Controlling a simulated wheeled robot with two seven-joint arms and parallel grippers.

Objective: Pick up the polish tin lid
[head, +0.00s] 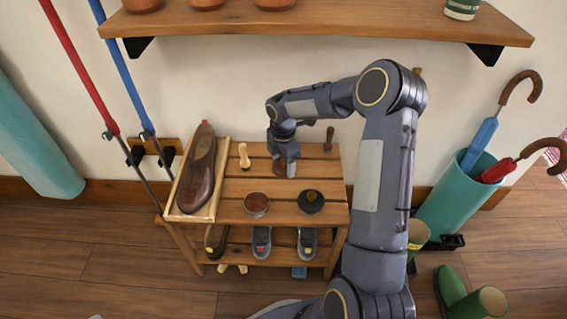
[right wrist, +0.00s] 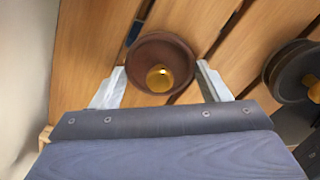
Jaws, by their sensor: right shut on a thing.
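The polish tin lid is a brown round disc with an amber knob; it shows in the right wrist view (right wrist: 150,50) between the two fingers of my right gripper (right wrist: 162,78). The fingers are shut on its rim. In the head view my right gripper (head: 287,162) points down over the back of the slatted wooden bench, hiding most of the lid. I cannot tell whether the lid touches the slats. A round tin with a reddish-brown top (head: 257,204) and a dark round tin (head: 311,202) stand nearer the front. My left gripper is not in view.
A shoe (head: 197,175) lies in a tray at the bench's left. A small wooden item (head: 244,155) and a dark-handled one (head: 329,138) lie at the back. A shelf (head: 330,24) overhangs above. A teal umbrella stand (head: 450,200) is at right. More shoes sit on the lower rack.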

